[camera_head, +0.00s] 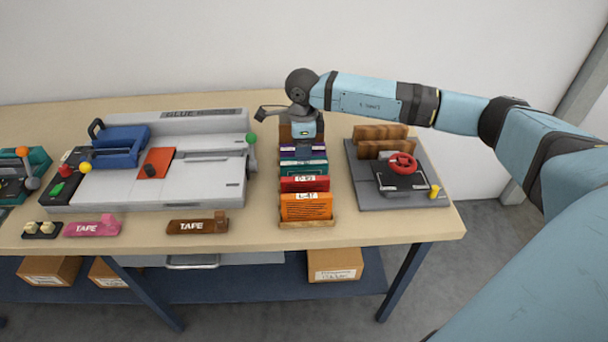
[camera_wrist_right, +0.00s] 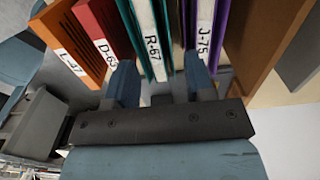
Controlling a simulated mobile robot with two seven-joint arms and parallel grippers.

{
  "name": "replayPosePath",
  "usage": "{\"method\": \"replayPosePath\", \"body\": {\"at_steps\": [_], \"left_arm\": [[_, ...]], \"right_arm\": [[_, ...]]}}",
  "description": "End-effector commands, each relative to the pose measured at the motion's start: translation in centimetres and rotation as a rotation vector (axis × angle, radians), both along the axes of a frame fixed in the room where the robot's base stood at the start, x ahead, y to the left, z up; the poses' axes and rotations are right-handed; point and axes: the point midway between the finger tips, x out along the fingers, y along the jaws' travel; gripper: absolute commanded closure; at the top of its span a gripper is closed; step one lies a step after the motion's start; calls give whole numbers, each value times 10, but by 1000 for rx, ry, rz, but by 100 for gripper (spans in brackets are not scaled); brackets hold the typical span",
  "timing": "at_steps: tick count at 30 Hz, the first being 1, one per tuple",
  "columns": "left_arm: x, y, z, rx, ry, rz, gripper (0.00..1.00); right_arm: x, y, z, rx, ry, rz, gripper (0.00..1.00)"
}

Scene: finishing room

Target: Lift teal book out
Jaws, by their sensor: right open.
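The teal book (camera_head: 304,169) stands in a wooden rack (camera_head: 307,223) between a red book (camera_head: 305,184) and a purple book (camera_head: 288,149). In the right wrist view the teal book (camera_wrist_right: 150,42), with its R-67 label, shows ahead of the fingers. My right gripper (camera_head: 304,149) is over the back part of the rack. It is open, and in the wrist view its fingertips (camera_wrist_right: 160,72) lie to either side of the teal book's spine; I cannot tell whether they touch it. My left gripper is not in view.
An orange book (camera_head: 307,207) stands at the rack's front. A grey gluing machine (camera_head: 205,170) is to the left, and a grey press with a red handwheel (camera_head: 403,163) is close on the right. Tape dispensers (camera_head: 197,226) lie near the table's front edge.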

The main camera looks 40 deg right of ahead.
Motion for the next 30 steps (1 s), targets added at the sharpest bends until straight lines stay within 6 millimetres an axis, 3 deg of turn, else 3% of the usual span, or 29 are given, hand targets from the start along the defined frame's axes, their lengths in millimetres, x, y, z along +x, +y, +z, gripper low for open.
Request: {"method": "replayPosePath", "body": {"at_steps": [7,15,22,23,29,30], "left_arm": [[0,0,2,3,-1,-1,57],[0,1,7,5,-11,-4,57],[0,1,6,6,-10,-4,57],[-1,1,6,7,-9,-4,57],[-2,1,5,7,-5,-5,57],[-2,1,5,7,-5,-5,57]], "right_arm": [[-3,1,-15,0,1,0,51],[-8,2,-52,1,0,-1,51],[-8,2,-57,1,-1,-1,51],[-8,2,-57,1,-1,-1,53],[-8,2,-57,1,-1,-1,99],[-8,2,-57,1,-1,-1,100]]}}
